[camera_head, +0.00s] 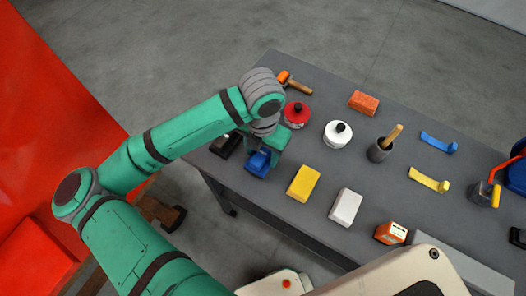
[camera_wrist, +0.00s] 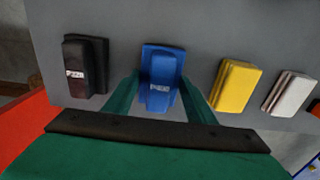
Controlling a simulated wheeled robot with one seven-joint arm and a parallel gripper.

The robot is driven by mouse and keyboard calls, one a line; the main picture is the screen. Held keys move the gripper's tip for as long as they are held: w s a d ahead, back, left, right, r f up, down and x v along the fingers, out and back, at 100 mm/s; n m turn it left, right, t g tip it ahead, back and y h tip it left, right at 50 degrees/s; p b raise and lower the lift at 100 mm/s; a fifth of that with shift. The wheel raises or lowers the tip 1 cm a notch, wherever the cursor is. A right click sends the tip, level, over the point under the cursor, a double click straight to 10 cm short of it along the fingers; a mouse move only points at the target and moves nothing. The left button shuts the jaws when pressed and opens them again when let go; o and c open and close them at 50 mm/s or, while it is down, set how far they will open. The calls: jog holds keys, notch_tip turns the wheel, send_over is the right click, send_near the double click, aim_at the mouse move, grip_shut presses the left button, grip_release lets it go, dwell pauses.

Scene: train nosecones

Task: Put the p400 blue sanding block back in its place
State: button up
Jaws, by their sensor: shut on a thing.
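The blue sanding block (camera_head: 258,162) is at the near left part of the grey table, between a black block and a yellow block. In the wrist view the blue block (camera_wrist: 160,78) stands between my two green fingers, with a white label on its near face that is too small to read surely. My gripper (camera_wrist: 160,100) is shut on it. In the head view my gripper (camera_head: 270,148) comes down over the block from above and hides part of it. The block is at or close above the table top; I cannot tell whether it touches.
In a row are the black block (camera_head: 226,144), yellow block (camera_head: 303,183), white block (camera_head: 345,206) and an orange box (camera_head: 390,233). Behind stand a red container (camera_head: 296,115), a white container (camera_head: 338,134) and a dark cup (camera_head: 380,150). A red body (camera_head: 50,130) is at left.

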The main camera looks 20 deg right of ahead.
aim_at(263, 154)
jog(key=shift+f, duration=0.5)
jog(key=shift+s+f, duration=0.15)
jog(key=shift+s, duration=0.15)
jog(key=o, duration=1.1)
notch_tip(263, 154, up, 12)
